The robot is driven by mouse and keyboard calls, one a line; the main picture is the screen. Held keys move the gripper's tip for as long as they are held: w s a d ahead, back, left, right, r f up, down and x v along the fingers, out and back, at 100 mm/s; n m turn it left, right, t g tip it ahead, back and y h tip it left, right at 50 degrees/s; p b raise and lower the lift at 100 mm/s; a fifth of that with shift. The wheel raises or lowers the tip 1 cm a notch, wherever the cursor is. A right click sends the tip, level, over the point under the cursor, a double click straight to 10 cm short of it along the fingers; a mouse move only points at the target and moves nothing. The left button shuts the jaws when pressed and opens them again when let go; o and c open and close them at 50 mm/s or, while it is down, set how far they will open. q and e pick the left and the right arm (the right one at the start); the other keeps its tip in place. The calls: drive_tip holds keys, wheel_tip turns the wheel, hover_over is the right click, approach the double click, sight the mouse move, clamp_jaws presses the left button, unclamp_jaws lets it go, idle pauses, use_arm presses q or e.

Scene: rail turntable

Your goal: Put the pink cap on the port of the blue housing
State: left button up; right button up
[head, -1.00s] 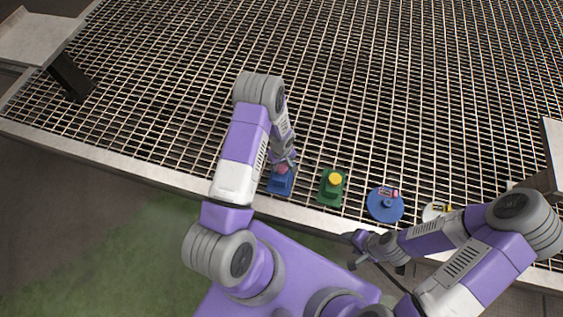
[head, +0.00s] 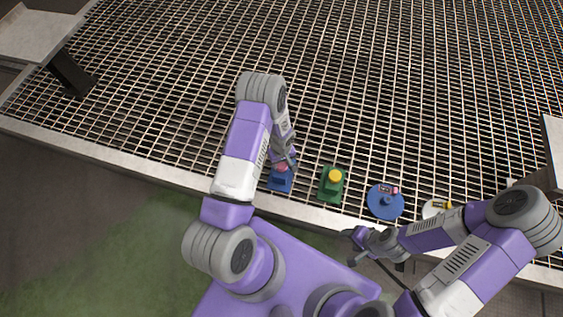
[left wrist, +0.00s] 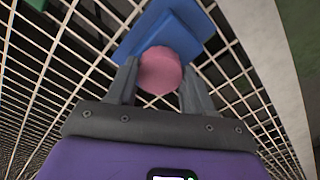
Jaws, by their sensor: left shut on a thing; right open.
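The blue housing (head: 281,183) stands on the grating near its front edge, and it also shows in the left wrist view (left wrist: 176,22). The pink cap (left wrist: 160,71) is between the fingers of my left gripper (left wrist: 158,88), which is shut on it. In the head view the pink cap (head: 282,168) overlaps the upper part of the blue housing. The port is hidden behind the cap, so I cannot tell whether the cap is seated on it. My right gripper (head: 350,250) is open and empty in front of the grating's front edge.
A green housing with a yellow cap (head: 335,176) stands just right of the blue housing. Further right are a round blue turntable (head: 385,205) with a small pink-marked part and a white disc (head: 434,209) with a yellow-and-black part. The grating (head: 400,80) behind is clear.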

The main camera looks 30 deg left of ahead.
use_arm(q)
drive_tip(key=shift+f, duration=0.15)
drive_tip(key=o, duration=1)
wheel_tip(320, 180, up, 8)
drive_tip(key=p, duration=0.3)
drive_tip(key=shift+f, duration=0.2)
drive_tip(key=s+d+r+m+h+p, duration=0.1)
drive_tip(key=s+d+r+m+p, duration=0.1)
drive_tip(key=s+d, duration=0.3)
drive_tip(key=s+d+r+m+h+p, duration=0.1)
drive_tip(key=s+d+r+m+p, duration=0.1)
drive_tip(key=s+d+r, duration=0.2)
drive_tip(key=s+d+r+m+h+p, duration=0.2)
drive_tip(key=s+d+r, duration=0.1)
drive_tip(key=s+d, duration=0.3)
drive_tip(key=shift+s+d+m+t, duration=0.3)
drive_tip(key=shift+s+d+m, duration=0.05)
drive_tip(key=shift+d+m, duration=0.05)
